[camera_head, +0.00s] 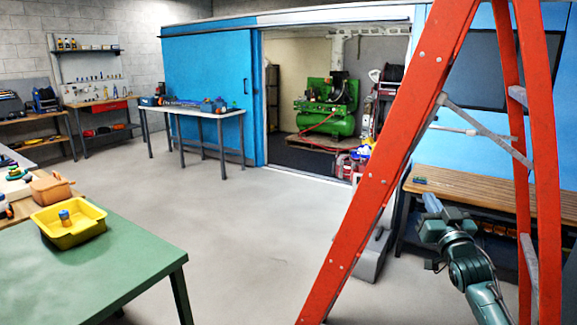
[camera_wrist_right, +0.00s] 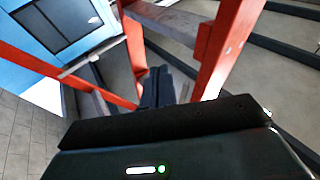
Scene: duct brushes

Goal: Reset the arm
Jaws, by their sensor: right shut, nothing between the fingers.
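My right arm comes in at the lower right of the head view, behind the near leg of the orange ladder. Its gripper (camera_head: 431,203) points up and away, shut and empty, in front of the wooden bench. In the right wrist view the dark fingers (camera_wrist_right: 157,88) are together with nothing between them, and orange ladder rails show on both sides. My left gripper is not in view.
The orange ladder (camera_head: 400,115) stands close around my right arm. A wooden bench (camera_head: 480,190) is behind it. A green table (camera_head: 120,260) with a yellow tray (camera_head: 84,238) holding a small blue-and-orange item stands at lower left. The middle floor is clear.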

